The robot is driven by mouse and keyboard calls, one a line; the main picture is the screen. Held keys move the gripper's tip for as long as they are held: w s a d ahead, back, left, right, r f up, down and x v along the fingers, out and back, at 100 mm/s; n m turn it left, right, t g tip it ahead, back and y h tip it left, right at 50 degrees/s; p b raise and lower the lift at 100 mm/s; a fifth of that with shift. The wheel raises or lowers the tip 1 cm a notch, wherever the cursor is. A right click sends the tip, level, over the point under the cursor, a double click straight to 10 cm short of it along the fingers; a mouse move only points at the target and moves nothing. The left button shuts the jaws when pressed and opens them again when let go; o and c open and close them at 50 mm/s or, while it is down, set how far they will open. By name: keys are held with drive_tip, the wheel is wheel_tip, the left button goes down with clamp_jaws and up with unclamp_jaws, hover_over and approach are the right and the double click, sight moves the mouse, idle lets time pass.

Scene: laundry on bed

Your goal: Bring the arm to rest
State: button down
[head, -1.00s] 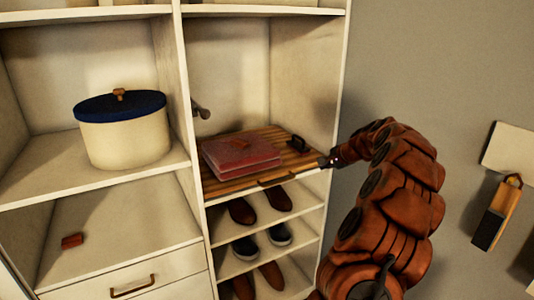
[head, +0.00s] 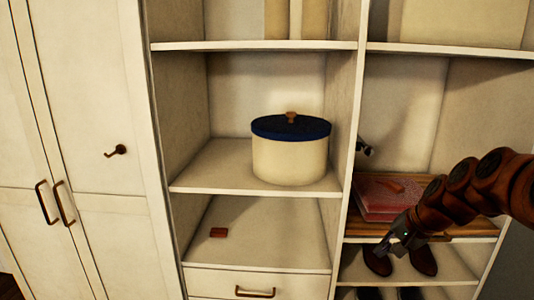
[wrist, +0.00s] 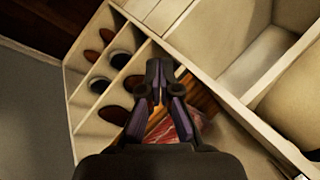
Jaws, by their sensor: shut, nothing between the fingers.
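My arm (head: 470,195) reaches in from the right edge of the head view. My gripper (head: 386,250) is at its end, in front of the shelf with the red folded item. In the wrist view my gripper (wrist: 157,66) is shut, its fingertips together with nothing between them. The red folded item (head: 376,199) lies on a slatted wooden board (head: 460,229), partly hidden by my arm. In the wrist view the red item (wrist: 190,132) shows behind the fingers. I cannot tell how far the fingertips are from the shelf edge.
A cream round box (head: 290,158) with a blue lid stands in the middle compartment. A small red-brown block (head: 218,232) lies below it, above a drawer (head: 255,285). Shoes (head: 423,260) sit on the lower right shelves. Closed wardrobe doors (head: 100,110) stand at the left.

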drive_tip(key=s+a+f+n+g, duration=0.1)
drive_tip(key=s+a+n+g, duration=0.15)
drive_tip(key=s+a, duration=0.65)
drive_tip(key=s+a+f+n+g+h, duration=0.1)
drive_tip(key=s+f+n+g+h, duration=0.1)
drive_tip(key=s, duration=1)
drive_tip(key=s+a+f+n+g+h, duration=0.1)
drive_tip(key=s+f+n+g, duration=0.1)
drive_tip(key=s, duration=1)
drive_tip(key=shift+s+f+n+h, duration=0.4)
drive_tip(key=shift+f+n, duration=0.35)
drive_tip(key=shift+n, duration=0.3)
drive_tip(key=shift+a, duration=0.1)
